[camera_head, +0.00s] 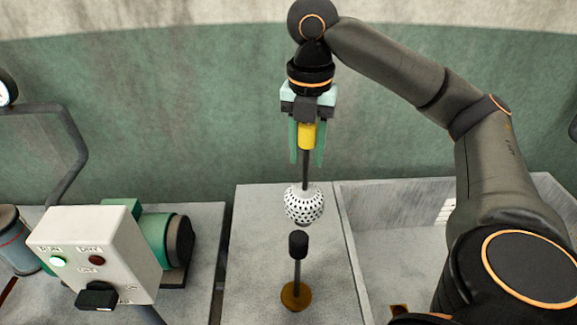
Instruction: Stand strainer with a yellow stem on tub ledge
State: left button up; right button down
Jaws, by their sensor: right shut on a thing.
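The strainer (304,206) has a white perforated ball at the bottom, a dark rod and a yellow stem (306,136) at the top. My right gripper (306,157) points down, shut on the yellow stem between its green fingers. The strainer hangs upright with the ball lowest, and appears to be above the flat grey ledge (250,245); the exact gap is hard to judge. The ledge lies left of the grey tub (385,235). My left gripper is not in view.
A dark-knobbed rod on a round brown base (296,296) stands on the ledge, in front of the strainer. A white control box (95,250) with a green light and a green motor (155,238) are at the left. The ledge's left part looks bare.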

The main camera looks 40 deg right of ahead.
jog(key=shift+d+r+n, duration=0.1)
jog(key=shift+d+n, duration=0.05)
jog(key=shift+n, duration=0.15)
jog(key=shift+w+d, duration=0.1)
jog(key=shift+w, duration=0.05)
jog(key=w+d+f, duration=0.3)
jog(key=w+f, duration=0.3)
jog(key=w+d+f, duration=0.2)
jog(key=w+f, duration=0.4)
jog(key=f, duration=0.1)
jog(key=shift+d, duration=0.4)
jog(key=shift+f, duration=0.1)
jog(key=c, duration=0.5)
grip_release()
